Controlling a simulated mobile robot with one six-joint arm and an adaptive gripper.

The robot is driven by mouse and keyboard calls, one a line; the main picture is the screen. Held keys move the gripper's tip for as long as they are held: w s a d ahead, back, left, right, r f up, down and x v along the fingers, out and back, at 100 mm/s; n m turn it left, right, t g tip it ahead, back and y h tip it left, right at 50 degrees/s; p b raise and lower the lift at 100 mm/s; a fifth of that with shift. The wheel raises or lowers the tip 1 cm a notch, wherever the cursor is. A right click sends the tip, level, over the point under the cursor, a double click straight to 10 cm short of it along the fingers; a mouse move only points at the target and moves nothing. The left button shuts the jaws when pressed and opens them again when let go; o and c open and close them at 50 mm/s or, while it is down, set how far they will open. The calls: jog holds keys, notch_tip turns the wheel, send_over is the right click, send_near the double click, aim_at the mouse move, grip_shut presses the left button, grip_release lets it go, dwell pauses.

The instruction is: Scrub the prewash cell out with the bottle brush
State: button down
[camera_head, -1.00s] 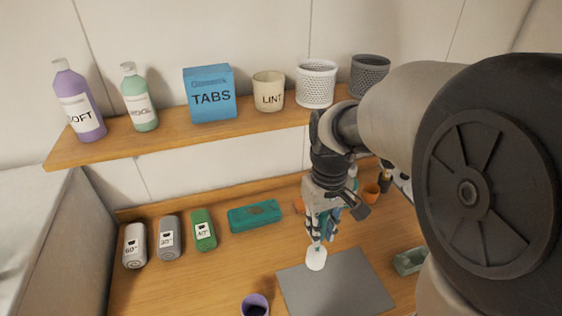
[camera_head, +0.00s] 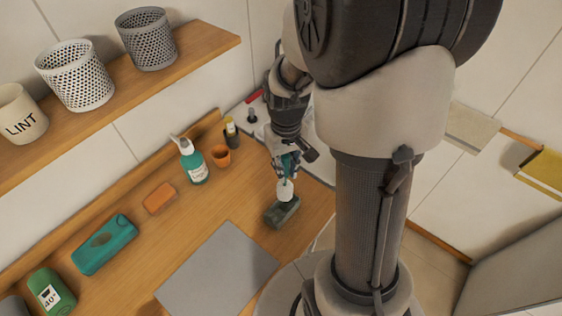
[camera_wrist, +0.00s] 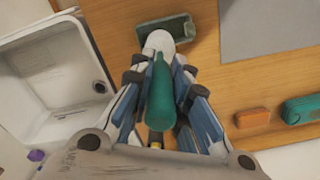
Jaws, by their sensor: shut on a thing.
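My gripper (camera_head: 287,163) is shut on the bottle brush, which has a teal handle (camera_wrist: 161,100) and a white head (camera_head: 286,189). The brush points down, head lowest. A small grey-green open box (camera_head: 281,214), which looks like the prewash cell, sits on the wooden counter right of the grey mat. The white head overlaps the box's back part in the head view. In the wrist view the head (camera_wrist: 160,42) covers part of the box (camera_wrist: 178,29). I cannot tell whether the head is above the box or inside it.
A grey mat (camera_head: 217,272) lies left of the box. An orange block (camera_head: 159,198), teal case (camera_head: 107,244), pump bottle (camera_head: 193,164) and orange cup (camera_head: 221,156) stand along the back. A white basin (camera_wrist: 45,85) lies beside the counter. A shelf (camera_head: 110,108) holds baskets.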

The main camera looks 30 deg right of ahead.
aim_at(285, 186)
jog(key=shift+s+a+f+b, duration=0.15)
jog(key=shift+a+f+b, duration=0.05)
jog(key=shift+f+b, duration=0.55)
notch_tip(285, 186, down, 6)
jog(key=b, duration=0.4)
jog(key=shift+d+f+b, duration=0.1)
jog(key=shift+b, duration=0.25)
jog(key=shift+f+b, duration=0.6)
jog(key=shift+f, duration=0.2)
